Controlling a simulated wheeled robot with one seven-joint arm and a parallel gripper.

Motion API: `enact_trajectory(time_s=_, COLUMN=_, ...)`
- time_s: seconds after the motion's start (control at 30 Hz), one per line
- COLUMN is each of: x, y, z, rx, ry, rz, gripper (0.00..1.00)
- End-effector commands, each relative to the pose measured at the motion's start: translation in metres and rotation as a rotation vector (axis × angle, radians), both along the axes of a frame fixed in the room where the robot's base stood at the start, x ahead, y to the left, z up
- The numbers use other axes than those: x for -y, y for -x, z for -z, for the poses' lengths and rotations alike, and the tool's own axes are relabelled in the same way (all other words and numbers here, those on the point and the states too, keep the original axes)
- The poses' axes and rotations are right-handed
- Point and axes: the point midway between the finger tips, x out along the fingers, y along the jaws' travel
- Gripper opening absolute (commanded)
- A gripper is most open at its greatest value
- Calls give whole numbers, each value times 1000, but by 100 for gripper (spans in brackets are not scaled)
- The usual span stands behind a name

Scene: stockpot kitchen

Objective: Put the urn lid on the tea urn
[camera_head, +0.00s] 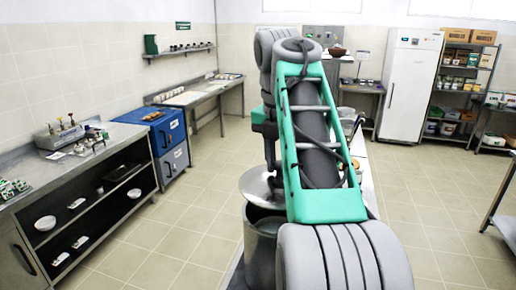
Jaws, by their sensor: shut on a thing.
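The urn lid (256,188) is a shiny silver disc at the lower middle of the view, partly hidden by my arm. The tea urn (261,250) is a tall silver cylinder just below it, its right side hidden behind my arm. A dark strip of the urn's opening shows below the lid's near edge, so the lid appears raised or tilted over the urn. My gripper (272,178) points down at the top of the lid and is shut on it. The fingertips are small and mostly hidden by the green arm link.
A counter with open shelves (110,205) and a blue cabinet (166,135) stand at the left. A white fridge (409,85) and a loaded rack (462,85) stand at the back right. Most of the counter under the urn is hidden by my arm. The tiled floor at left is clear.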

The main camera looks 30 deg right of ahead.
Motion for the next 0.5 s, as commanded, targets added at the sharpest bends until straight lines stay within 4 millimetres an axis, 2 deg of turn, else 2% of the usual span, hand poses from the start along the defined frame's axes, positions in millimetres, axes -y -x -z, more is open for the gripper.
enact_trajectory(time_s=0.17, x=0, y=1, z=2, rx=2, ry=2, rz=1, gripper=0)
enact_trajectory(time_s=0.5, x=1, y=2, z=37, rx=0, ry=1, rz=3, gripper=0)
